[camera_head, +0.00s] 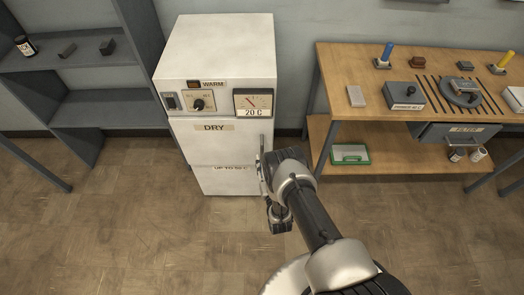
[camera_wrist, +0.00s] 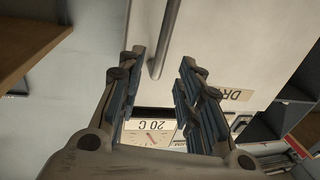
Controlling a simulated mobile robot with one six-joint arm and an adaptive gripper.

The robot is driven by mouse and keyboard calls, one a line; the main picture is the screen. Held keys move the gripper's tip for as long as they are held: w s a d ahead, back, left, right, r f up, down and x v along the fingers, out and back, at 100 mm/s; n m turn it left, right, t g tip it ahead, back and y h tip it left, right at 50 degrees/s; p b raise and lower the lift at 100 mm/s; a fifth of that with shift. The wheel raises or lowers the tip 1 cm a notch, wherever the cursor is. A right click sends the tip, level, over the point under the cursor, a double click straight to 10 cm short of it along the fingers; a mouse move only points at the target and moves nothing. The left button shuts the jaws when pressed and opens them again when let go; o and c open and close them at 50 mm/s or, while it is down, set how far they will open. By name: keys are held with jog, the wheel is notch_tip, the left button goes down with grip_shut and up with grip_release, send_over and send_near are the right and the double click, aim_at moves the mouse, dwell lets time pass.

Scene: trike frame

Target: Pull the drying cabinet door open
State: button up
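The drying cabinet (camera_head: 215,60) is a white upright box with a dial, a switch and a gauge reading 20 C at the top. Its door (camera_head: 212,148), labelled DRY, looks shut. The slim grey door handle (camera_wrist: 167,38) is upright near the door's right edge in the head view. My gripper (camera_wrist: 161,62) is open, with its two dark-padded fingers on either side of the handle's end in the wrist view. The fingers look apart from the handle; the depth between them is unclear. In the head view, my arm partly hides the handle and the door's right edge.
A wooden workbench (camera_head: 345,72) with tools and a lower shelf stands right of the cabinet. A green-edged tray (camera_head: 350,154) lies on that lower shelf. Grey shelving (camera_head: 95,75) stands to the left. The floor (camera_head: 150,240) before the cabinet is clear.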

aim_at(262, 149)
jog(key=w+b, duration=0.1)
jog(key=w, duration=0.2)
jog(key=w+a+b, duration=0.1)
jog(key=w, duration=0.3)
jog(key=shift+a, duration=0.2)
jog(key=shift+c, duration=0.5)
grip_shut()
